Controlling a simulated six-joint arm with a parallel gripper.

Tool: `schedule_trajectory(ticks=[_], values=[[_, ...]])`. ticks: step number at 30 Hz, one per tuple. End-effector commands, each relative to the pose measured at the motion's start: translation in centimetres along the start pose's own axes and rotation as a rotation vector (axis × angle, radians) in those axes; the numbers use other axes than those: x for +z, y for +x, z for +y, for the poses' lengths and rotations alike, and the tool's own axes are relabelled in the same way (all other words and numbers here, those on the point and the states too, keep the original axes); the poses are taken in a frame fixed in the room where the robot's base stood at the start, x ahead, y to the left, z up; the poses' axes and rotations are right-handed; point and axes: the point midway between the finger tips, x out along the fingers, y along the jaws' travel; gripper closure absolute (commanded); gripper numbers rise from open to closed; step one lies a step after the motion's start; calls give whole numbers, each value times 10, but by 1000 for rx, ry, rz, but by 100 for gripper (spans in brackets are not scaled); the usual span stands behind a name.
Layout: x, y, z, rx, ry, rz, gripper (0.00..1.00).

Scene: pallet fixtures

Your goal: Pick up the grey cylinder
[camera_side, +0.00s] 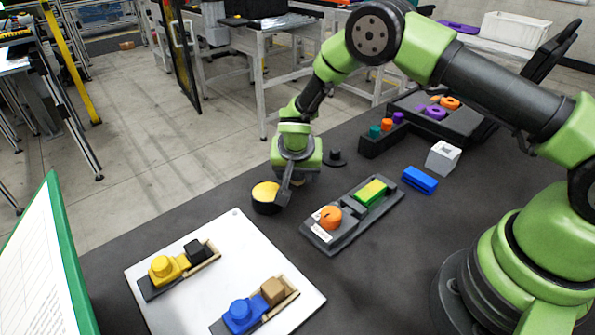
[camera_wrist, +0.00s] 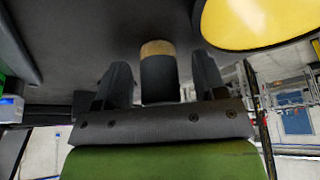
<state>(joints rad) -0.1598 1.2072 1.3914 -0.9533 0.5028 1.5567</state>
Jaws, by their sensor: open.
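A dark grey cylinder (camera_wrist: 158,80) with a tan end shows in the wrist view, between the two dark fingers of my gripper (camera_wrist: 161,72). A gap shows on each side of it, and the fingers are apart. In the side view my gripper (camera_side: 290,187) is low over the table, just right of a black round container with a yellow top (camera_side: 265,191). There the cylinder is mostly hidden by my gripper; only a small tan patch shows beneath it. I cannot tell how far down the cylinder the fingers reach.
The yellow top (camera_wrist: 265,18) is close by in the wrist view. A grey fixture (camera_side: 327,238) with orange and green parts lies right of my gripper. A small black knob (camera_side: 335,158) stands behind. A white board (camera_side: 185,305) with yellow and blue parts lies in front.

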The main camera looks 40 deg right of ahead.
Motion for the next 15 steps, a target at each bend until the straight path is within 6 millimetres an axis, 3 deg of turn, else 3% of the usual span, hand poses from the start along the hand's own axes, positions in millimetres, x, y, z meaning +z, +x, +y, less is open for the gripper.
schedule_trajectory(ticks=[2, 9, 15], values=[[0, 0, 0, 0, 0, 0, 35], [0, 0, 0, 1, 0, 0, 88], [0, -1, 0, 1, 0, 0, 92]])
